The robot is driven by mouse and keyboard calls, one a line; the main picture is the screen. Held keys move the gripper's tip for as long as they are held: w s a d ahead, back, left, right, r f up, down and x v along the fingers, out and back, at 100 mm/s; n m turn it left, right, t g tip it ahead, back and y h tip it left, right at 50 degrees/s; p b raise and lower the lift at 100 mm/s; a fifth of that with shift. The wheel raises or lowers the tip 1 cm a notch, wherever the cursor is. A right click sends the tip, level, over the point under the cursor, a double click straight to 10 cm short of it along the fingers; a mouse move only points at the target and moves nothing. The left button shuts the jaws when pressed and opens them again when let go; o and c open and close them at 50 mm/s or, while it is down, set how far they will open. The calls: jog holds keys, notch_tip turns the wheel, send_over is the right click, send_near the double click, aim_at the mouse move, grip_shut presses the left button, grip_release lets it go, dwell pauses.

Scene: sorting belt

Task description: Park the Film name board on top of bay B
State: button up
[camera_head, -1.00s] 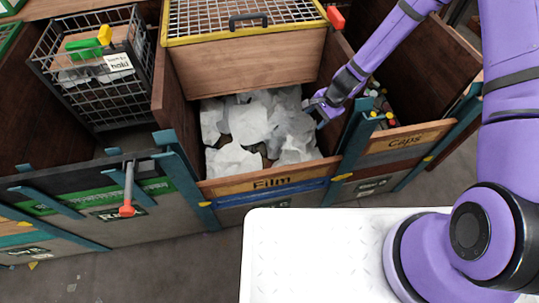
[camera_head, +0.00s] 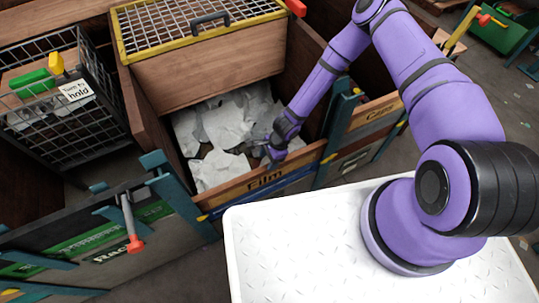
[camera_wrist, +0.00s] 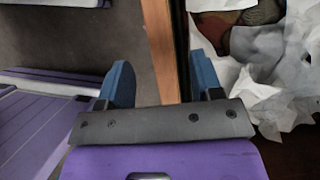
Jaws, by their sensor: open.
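The Film name board (camera_head: 265,180) is a wooden strip along the front top edge of a bay of crumpled white film. It is seated there between teal posts. My gripper (camera_head: 272,157) is just inside and above that board, right of the word Film. In the wrist view, my open gripper (camera_wrist: 162,82) has one blue finger on each side of the board's wooden edge (camera_wrist: 160,40), with no visible grip on it. Whether the fingers touch it I cannot tell. No letter B is readable, so I cannot tell which bay is bay B.
A yellow-rimmed mesh-topped wooden box (camera_head: 205,50) stands over the Film bay's back. A wire basket (camera_head: 65,100) is at left. The Caps board (camera_head: 375,112) is to the right. A hammer-like orange-tipped tool (camera_head: 131,225) hangs on the left bay front.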

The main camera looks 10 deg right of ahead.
jog(key=x, duration=0.8)
jog(key=shift+f, duration=0.1)
grip_shut()
jog(key=c, duration=0.6)
grip_release()
jog(key=shift+c, duration=0.2)
grip_shut()
jog(key=shift+a, duration=0.1)
notch_tip(320, 180, up, 46)
send_over(263, 168)
jog(key=shift+s+a, duration=0.2)
jog(key=shift+a, duration=0.15)
